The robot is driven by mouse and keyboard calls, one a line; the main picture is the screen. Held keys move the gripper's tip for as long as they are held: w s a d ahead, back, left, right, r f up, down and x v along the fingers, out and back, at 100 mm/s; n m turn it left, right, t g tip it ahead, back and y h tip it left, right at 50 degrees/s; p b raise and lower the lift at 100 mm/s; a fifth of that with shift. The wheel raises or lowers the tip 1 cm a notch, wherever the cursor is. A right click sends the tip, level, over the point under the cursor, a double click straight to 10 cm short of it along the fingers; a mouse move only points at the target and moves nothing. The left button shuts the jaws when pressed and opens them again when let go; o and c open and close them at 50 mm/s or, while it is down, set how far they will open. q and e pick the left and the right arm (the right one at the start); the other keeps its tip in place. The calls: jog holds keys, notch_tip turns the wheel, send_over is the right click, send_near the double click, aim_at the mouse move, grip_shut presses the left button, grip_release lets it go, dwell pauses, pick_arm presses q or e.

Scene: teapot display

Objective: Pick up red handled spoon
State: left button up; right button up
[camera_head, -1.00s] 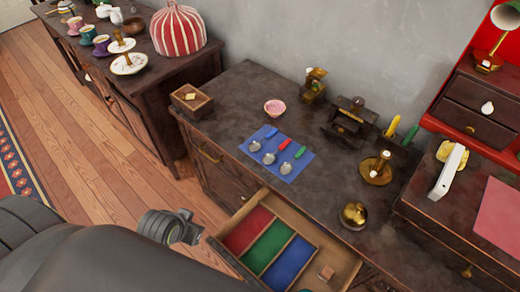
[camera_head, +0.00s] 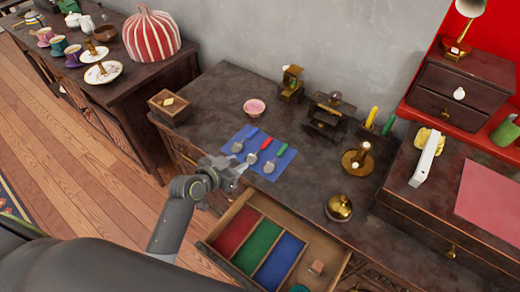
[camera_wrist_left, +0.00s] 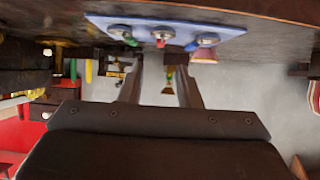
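The red handled spoon (camera_head: 260,149) lies on a blue mat (camera_head: 236,149) on the dark cabinet top, between a blue handled spoon (camera_head: 244,139) and a green handled spoon (camera_head: 276,158). My left gripper (camera_head: 238,166) is at the mat's front left edge, apart from the red handled spoon. In the left wrist view the spoons show at the top edge on the mat (camera_wrist_left: 222,32), with the red handle (camera_wrist_left: 160,42) in the middle. The left fingers (camera_wrist_left: 160,86) are spread with nothing between them. My right gripper is not in view.
An open drawer (camera_head: 213,237) with red, green and blue compartments juts out below the mat. A small wooden box (camera_head: 166,107), a pink bowl (camera_head: 254,106), a brass candle holder (camera_head: 357,161) and a brass ball-shaped pot (camera_head: 339,207) stand around the mat.

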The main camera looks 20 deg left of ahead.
pick_arm(q)
send_near(259, 150)
jog(key=x, duration=0.2)
jog(key=shift+w+d+f, duration=0.1)
jog(key=shift+d+f, duration=0.05)
jog(key=shift+f, duration=0.3)
jog(key=shift+r+x, duration=0.15)
jog(key=shift+x, duration=1.15)
jog(key=shift+r+x, duration=0.1)
jog(key=shift+x, duration=1.2)
jog(key=shift+w, duration=0.2)
grip_shut()
